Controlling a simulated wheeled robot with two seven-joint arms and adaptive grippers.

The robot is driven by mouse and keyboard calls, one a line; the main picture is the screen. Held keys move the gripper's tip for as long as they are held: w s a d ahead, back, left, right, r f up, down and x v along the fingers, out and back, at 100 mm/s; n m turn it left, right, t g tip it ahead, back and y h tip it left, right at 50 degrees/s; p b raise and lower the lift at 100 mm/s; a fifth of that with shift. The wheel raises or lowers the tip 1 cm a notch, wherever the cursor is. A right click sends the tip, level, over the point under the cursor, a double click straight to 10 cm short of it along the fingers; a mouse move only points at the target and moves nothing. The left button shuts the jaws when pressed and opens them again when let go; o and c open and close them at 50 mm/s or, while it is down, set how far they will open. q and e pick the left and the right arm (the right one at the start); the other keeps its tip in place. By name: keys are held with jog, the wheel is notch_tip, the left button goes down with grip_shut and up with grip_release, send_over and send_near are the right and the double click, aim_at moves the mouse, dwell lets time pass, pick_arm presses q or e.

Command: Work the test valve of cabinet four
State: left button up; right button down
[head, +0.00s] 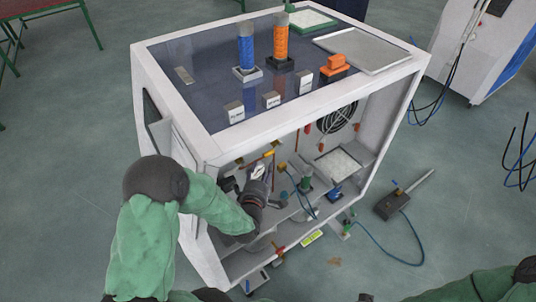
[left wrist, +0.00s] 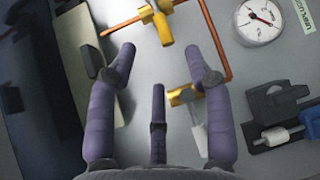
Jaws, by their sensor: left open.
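The white cabinet (head: 205,150) stands open at the front, with pipes and fittings inside. My left gripper (head: 258,174) reaches into its left part. In the left wrist view, the left gripper (left wrist: 163,66) is open with nothing between its purple fingers. A yellow valve (left wrist: 160,24) on a copper pipe lies just beyond the fingertips, apart from them. A second yellow fitting (left wrist: 180,95) with a pale metal lower part shows between the fingers, behind them. I cannot tell which fitting is the test valve, and no cabinet number is readable. My right gripper is not in view.
A round gauge (left wrist: 260,20) and a black fitting (left wrist: 275,110) sit right of the fingers. The cabinet top holds blue (head: 246,52) and orange (head: 281,42) cylinders and a metal tray (head: 362,50).

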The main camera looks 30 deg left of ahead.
aim_at(268, 154)
pick_arm(q)
jog(key=b+x, duration=0.2)
jog(key=x, duration=0.7)
jog(key=shift+d, duration=0.1)
jog(key=shift+s, duration=0.1)
grip_shut()
